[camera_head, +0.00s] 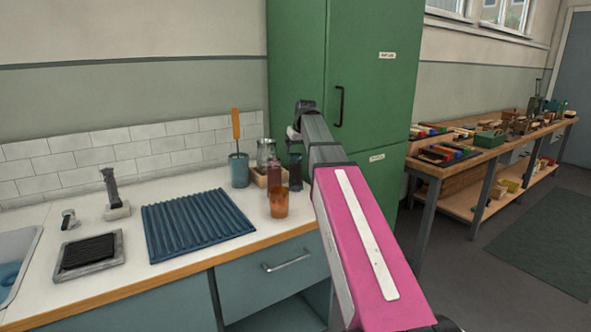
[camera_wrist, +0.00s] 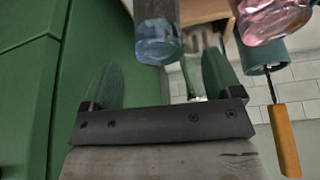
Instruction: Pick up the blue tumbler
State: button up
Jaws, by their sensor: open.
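The blue tumbler (camera_wrist: 158,42) is clear blue glass at the top middle of the wrist view, ahead of the gap between my fingers. In the head view, a dark bluish glass (camera_head: 295,174), probably the same tumbler, stands at the right of the glass group, just below my gripper (camera_head: 294,143). My gripper also shows in the wrist view (camera_wrist: 160,80), with two green fingers spread apart and nothing held between them. I cannot tell whether the fingertips reach the tumbler's sides.
A pinkish tumbler (camera_wrist: 272,18) is close by. An amber tumbler (camera_head: 278,203) stands in front. A teal cup (camera_head: 239,172) holds an orange-handled tool, beside a clear jar (camera_head: 266,152). A green cabinet (camera_head: 345,80) stands close behind. A ribbed blue mat (camera_head: 195,225) lies left.

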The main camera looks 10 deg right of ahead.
aim_at(296, 155)
jog(key=shift+x, duration=3.1)
jog(key=shift+s, duration=0.15)
jog(key=c, duration=1.3)
